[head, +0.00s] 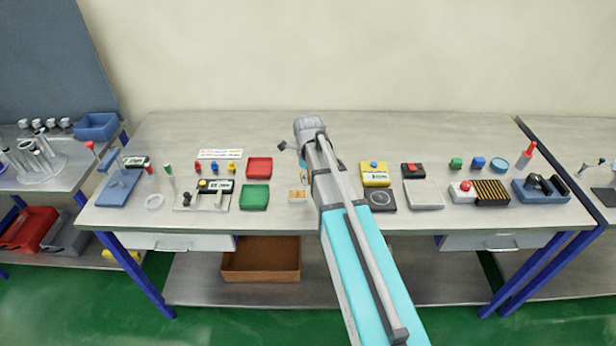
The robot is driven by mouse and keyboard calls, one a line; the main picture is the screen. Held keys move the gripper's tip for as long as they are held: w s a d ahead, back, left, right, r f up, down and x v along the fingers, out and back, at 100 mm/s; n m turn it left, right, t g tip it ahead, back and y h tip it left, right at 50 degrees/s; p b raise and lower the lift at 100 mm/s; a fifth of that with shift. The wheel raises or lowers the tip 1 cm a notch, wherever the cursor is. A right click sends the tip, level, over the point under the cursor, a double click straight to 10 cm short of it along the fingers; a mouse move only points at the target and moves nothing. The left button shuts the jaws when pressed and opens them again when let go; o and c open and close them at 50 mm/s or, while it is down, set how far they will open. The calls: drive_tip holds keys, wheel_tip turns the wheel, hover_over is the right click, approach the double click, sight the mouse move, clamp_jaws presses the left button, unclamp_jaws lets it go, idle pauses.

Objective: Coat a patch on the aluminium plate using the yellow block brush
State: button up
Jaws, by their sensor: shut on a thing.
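My gripper (290,147) is at the upper middle of the bench, at the end of the arm that reaches in from the bottom. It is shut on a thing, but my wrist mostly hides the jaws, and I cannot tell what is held. I cannot pick out the yellow block brush for sure. A pale grey flat square (425,194) lies right of the arm and may be the aluminium plate. A small yellow-topped piece (232,167) stands left of the arm beside a blue one and a red one.
A yellow box (375,172) and a dark square pad (380,198) lie close right of the arm. Red (259,168) and green (254,196) trays and a small pale tray (298,195) lie left. A blue fixture (541,189) stands at right. The bench's back strip is largely clear.

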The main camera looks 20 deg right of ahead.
drive_tip(key=shift+r+p, duration=1.5)
drive_tip(key=shift+s, duration=0.1)
